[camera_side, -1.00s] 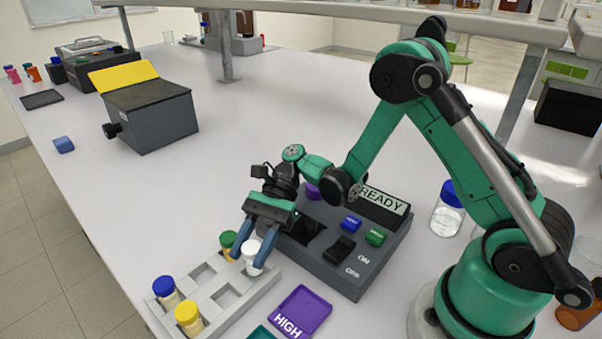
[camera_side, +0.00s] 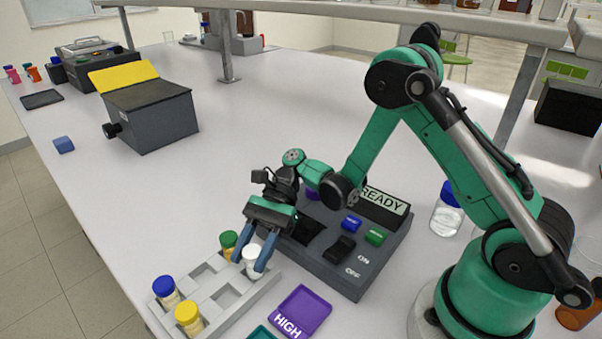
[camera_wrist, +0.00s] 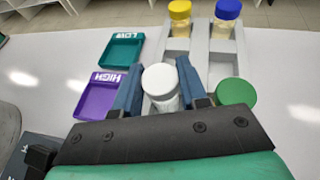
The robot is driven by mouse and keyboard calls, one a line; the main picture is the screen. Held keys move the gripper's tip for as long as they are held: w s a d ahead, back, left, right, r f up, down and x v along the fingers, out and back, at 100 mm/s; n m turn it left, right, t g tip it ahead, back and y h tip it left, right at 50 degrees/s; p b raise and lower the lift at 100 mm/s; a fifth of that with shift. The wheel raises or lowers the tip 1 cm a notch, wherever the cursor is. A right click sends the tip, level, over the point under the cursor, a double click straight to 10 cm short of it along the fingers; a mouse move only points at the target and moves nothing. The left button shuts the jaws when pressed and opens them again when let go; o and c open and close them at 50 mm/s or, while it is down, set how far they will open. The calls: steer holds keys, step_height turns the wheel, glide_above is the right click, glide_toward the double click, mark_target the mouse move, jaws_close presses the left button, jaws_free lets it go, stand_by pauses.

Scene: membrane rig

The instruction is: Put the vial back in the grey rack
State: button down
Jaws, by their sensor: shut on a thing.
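The vial with a white cap (camera_side: 252,258) is between the blue fingers of my gripper (camera_side: 255,255), at the right end of the grey rack (camera_side: 235,293). In the wrist view my gripper (camera_wrist: 158,92) is shut on the white-capped vial (camera_wrist: 161,84), which looks upright. The vial's lower part is hidden by the fingers and rack, so I cannot tell whether it is fully seated. A green-capped vial (camera_side: 229,243) stands beside it in the rack. A blue-capped vial (camera_side: 165,291) and a yellow-capped vial (camera_side: 189,317) stand at the rack's near left end.
The dark control box (camera_side: 340,262) with a READY display (camera_side: 384,201) stands right of the rack. A purple HIGH tray (camera_side: 303,311) lies in front of it, and a teal LOW tray (camera_wrist: 118,51) beyond that.

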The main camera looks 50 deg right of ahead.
steer(key=shift+f, duration=0.45)
stand_by(0.6)
steer(key=shift+c, duration=1.4)
jaws_free()
steer(key=shift+r, duration=0.1)
steer(key=shift+r, duration=2.95)
